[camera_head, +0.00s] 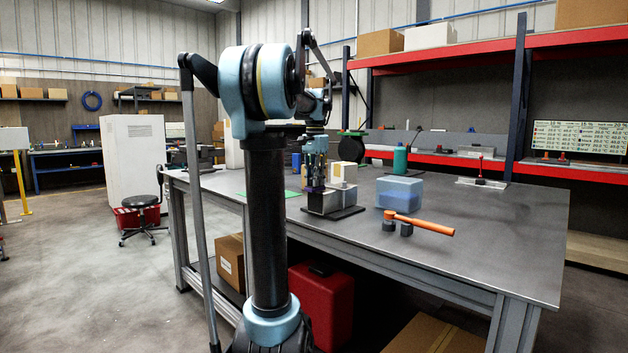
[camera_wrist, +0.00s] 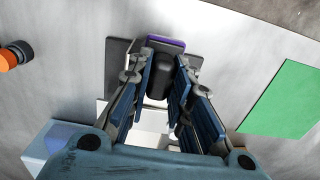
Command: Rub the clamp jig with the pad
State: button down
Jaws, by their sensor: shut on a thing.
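The jig's dark plate (camera_wrist: 116,62) shows beneath and beside the pad. The pad is over the jig's block, but I cannot tell whether they touch. The fingers hide much of the pad and the block.
A cream box (camera_head: 347,173) stands close behind the jig. A translucent blue box (camera_head: 400,193) and an orange-handled mallet (camera_head: 425,224) lie to its right. A green sheet (camera_wrist: 284,98) lies flat nearby. The bench's right part (camera_head: 510,230) is clear.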

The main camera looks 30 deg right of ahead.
jog(key=shift+w+d+f, duration=0.1)
jog(key=shift+w+d, duration=0.25)
jog(key=shift+d, duration=0.65)
jog(key=shift+w+d+f, duration=0.1)
jog(key=shift+w+d, duration=0.25)
jog(key=shift+d, duration=0.7)
jog(key=shift+w+d, duration=0.35)
jog(key=shift+d, duration=0.65)
jog(key=shift+s+d, duration=0.2)
jog(key=shift+d, duration=0.1)
jog(key=shift+s+a, duration=0.5)
jog(key=shift+a, duration=0.15)
jog(key=shift+s+a, duration=0.15)
jog(key=shift+a, duration=1)
jog(key=shift+s+a+r, duration=0.1)
jog(key=shift+s+a, duration=0.15)
jog(key=shift+a, duration=0.5)
jog(key=shift+s+a, duration=0.25)
jog(key=shift+a, duration=0.5)
jog(key=shift+w+d+f, duration=0.1)
jog(key=shift+w+d, duration=0.15)
jog(key=shift+d, duration=0.6)
jog(key=shift+w+d+f, duration=0.1)
jog(key=shift+w+d, duration=0.15)
jog(key=shift+d, duration=0.55)
jog(key=shift+w+d+r, duration=0.1)
jog(key=shift+w+d, duration=0.2)
jog(key=shift+d, duration=0.5)
jog(key=shift+w+d, duration=0.3)
jog(key=shift+d, duration=0.5)
